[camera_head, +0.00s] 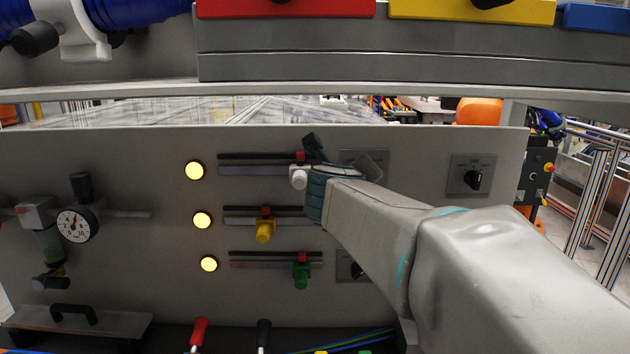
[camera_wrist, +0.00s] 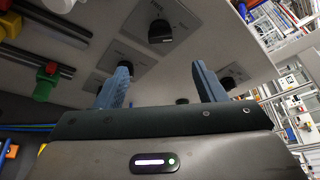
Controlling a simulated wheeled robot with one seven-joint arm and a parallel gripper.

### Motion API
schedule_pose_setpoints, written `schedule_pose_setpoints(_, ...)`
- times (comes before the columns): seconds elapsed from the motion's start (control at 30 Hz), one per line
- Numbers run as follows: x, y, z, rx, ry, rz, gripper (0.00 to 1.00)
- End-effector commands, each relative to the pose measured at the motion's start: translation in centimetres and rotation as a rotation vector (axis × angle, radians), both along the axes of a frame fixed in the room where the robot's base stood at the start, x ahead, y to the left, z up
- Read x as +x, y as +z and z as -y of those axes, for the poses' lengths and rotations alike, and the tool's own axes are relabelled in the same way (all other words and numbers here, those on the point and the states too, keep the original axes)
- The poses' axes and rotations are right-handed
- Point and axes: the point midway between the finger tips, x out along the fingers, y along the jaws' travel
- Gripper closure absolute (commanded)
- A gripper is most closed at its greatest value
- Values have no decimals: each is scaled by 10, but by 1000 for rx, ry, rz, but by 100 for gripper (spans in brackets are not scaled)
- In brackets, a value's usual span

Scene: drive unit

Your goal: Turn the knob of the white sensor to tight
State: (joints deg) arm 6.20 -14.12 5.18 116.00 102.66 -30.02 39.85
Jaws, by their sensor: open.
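The white sensor (camera_head: 299,178) sits under a red block on the top rail of the grey panel, in the head view. My gripper (camera_head: 313,152) is beside it, just to its right, and partly covers the panel there. Whether they touch cannot be told. In the wrist view my gripper (camera_wrist: 163,82) is open, with nothing between its fingers. A black knob on a square plate (camera_wrist: 160,32) lies beyond the fingers. In the head view, a plate (camera_head: 365,160) right of the top rail is mostly hidden by my arm.
A yellow sensor (camera_head: 265,230) and a green sensor (camera_head: 302,274) hang on the lower rails. Another knob (camera_head: 472,180) is at the panel's right. Yellow lamps (camera_head: 202,220) and a pressure gauge (camera_head: 74,225) are left. A shelf edge (camera_head: 300,90) runs above the panel.

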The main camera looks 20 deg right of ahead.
Motion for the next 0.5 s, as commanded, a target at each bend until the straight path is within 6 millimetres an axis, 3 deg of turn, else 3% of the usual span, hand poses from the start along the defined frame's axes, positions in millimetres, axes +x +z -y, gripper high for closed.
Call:
schedule_pose_setpoints(0.17,1,2,-5,-44,40,-7,36)
schedule_pose_setpoints(0.27,2,5,-19,-156,149,-24,36)
schedule_pose_setpoints(0.37,1,4,-43,-335,320,-66,36)
schedule_pose_setpoints(0.5,-9,-13,-86,-619,601,-157,36)
